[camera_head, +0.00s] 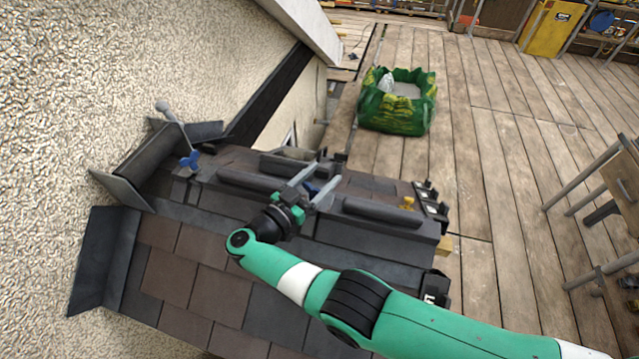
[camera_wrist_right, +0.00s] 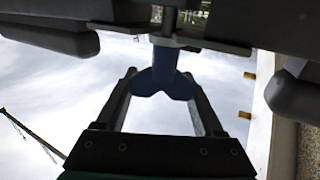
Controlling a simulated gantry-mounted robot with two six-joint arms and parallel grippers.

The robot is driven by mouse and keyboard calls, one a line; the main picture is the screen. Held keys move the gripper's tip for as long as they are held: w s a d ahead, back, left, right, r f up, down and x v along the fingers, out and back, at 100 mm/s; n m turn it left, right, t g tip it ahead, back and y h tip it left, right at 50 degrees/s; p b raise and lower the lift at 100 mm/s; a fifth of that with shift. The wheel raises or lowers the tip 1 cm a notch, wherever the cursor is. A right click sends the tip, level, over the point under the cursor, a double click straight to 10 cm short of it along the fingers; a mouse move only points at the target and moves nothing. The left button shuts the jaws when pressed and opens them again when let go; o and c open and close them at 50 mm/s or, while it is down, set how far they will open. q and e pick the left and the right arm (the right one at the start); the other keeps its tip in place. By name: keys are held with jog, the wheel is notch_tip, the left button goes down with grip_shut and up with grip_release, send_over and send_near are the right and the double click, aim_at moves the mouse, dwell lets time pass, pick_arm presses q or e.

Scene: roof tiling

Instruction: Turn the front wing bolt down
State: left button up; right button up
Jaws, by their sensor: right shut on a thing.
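My right gripper (camera_head: 308,192) reaches over the tiled roof piece from the lower right. Its two grey fingers are shut on a blue wing bolt (camera_head: 311,187), which is partly hidden between them. In the right wrist view the blue wing bolt (camera_wrist_right: 162,78) sits between the fingers, with its lobes toward the palm and its grey shank running up into a dark plate. A second blue wing bolt (camera_head: 189,161) stands at the left end of the roof, apart from the gripper. My left gripper is not in view.
Dark rounded bars (camera_head: 382,212) lie along the roof beside the gripper. A rough plaster wall (camera_head: 110,80) borders the left. A green bag (camera_head: 398,103) stands on the open plank floor (camera_head: 490,130) behind.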

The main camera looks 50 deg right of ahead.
jog(key=shift+r, duration=0.3)
jog(key=o, duration=1.4)
jog(key=shift+d, duration=0.15)
jog(key=shift+f, duration=0.15)
jog(key=shift+a, duration=0.35)
jog(key=a+b, duration=0.2)
jog(key=a, duration=0.1)
jog(key=a+b, duration=0.3)
jog(key=a, duration=0.1)
jog(key=a+b, duration=0.2)
jog(key=a, duration=0.2)
jog(key=shift+s, duration=0.3)
